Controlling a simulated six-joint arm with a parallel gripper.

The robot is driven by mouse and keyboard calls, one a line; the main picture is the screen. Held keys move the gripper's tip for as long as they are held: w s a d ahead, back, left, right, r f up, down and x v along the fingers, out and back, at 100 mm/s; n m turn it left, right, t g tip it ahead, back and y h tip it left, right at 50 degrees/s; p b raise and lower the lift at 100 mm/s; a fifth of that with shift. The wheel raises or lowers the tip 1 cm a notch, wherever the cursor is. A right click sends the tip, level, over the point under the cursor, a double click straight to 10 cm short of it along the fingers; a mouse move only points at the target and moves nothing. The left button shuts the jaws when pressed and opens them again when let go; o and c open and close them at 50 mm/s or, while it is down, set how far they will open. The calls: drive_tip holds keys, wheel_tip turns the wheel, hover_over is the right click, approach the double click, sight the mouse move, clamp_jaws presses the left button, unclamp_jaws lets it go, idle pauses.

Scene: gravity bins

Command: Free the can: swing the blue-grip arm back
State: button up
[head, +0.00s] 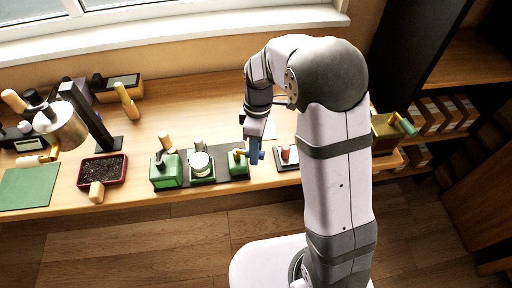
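A green fixture stands on a dark base plate (222,176) on the wooden bench. A round can-like piece with a pale top (200,162) sits in its middle, between a left green block (166,172) and a right green block (238,168). Tan grips stick up from the left and middle parts, and a yellow one shows at the right block. A blue piece, seemingly the blue grip (254,152), shows beside the right block. My gripper (256,140) points down right at it. The fingers are small and partly hidden, so I cannot tell whether they hold it.
A red-rimmed tray of dark grains (103,170), a green mat (28,187) and a metal cylinder on a stand (61,126) are at the left. A small base with a red-and-white piece (289,157) is close right of my gripper. Bare bench lies behind the fixture.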

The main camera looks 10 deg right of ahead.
clamp_jaws()
drive_tip(key=shift+s+m, duration=0.1)
drive_tip(key=shift+m, duration=0.2)
drive_tip(key=shift+s+a+m+t+y+p, duration=0.2)
drive_tip(key=shift+s+a+m, duration=0.4)
drive_tip(key=shift+m, duration=0.95)
drive_tip(key=shift+s+a+m+t+y+p, duration=0.2)
drive_tip(key=shift+s+a+m, duration=0.35)
drive_tip(key=shift+m, duration=1.05)
drive_tip(key=shift+s+a+m+t+y+p, duration=0.15)
drive_tip(key=shift+s+a+m, duration=0.4)
drive_tip(key=shift+m, duration=1)
drive_tip(key=shift+o, duration=1.1)
unclamp_jaws()
